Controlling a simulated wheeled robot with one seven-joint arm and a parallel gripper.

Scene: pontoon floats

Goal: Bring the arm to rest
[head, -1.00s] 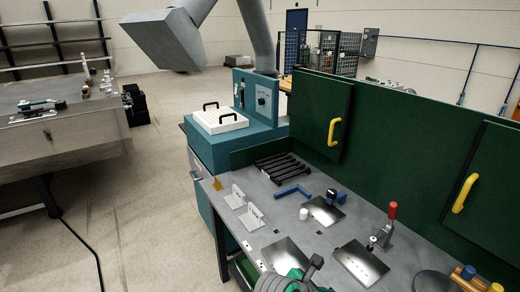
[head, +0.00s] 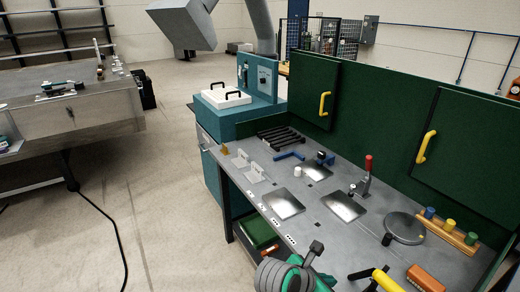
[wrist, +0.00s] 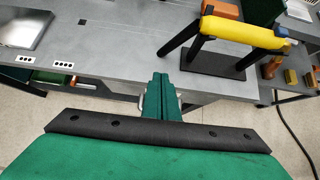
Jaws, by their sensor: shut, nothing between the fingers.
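My gripper (wrist: 161,80) shows in the wrist view with its two green fingers together and nothing between them. It is over the front edge of the grey workbench (wrist: 120,60), apart from the things on it. In the head view, grey and green parts of my arm show at the bottom edge, in front of the workbench (head: 318,212); the fingers cannot be made out there.
A yellow handle on black legs (wrist: 245,32) stands near the fingers in the wrist view. A toggle clamp with a red grip (head: 367,170), metal plates (head: 283,203) and a round grey disc (head: 405,228) are on the bench. Open floor (head: 150,220) lies to the left.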

